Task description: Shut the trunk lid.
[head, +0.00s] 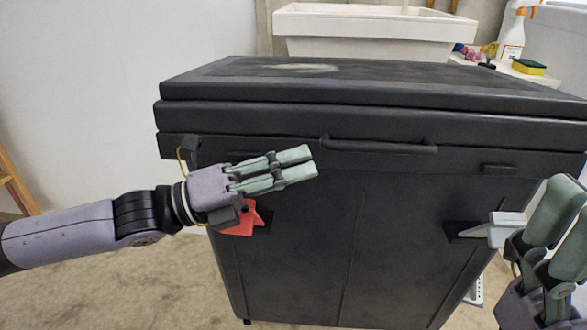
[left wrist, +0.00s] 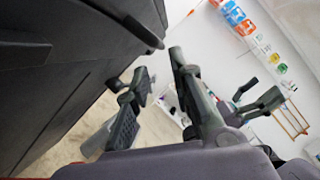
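The black trunk (head: 290,230) stands in front of me in the head view. Its lid (head: 420,88) lies low over the body, nearly flat; I cannot tell whether a thin gap remains under it. A bar handle (head: 380,146) runs along the front. My left gripper (head: 298,165) is in front of the trunk's left front, below the lid edge, with its fingers extended, open and empty. In the left wrist view the fingers are spread beside the dark trunk (left wrist: 60,80). My right gripper (head: 555,235) is at the right edge, partly cut off; its opening is unclear.
A red latch piece (head: 243,222) and a pale latch piece (head: 495,229) stick out from the trunk's front. A white sink (head: 375,30) is behind. A spray bottle (head: 511,36) and a sponge (head: 528,67) stand on a ledge at back right.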

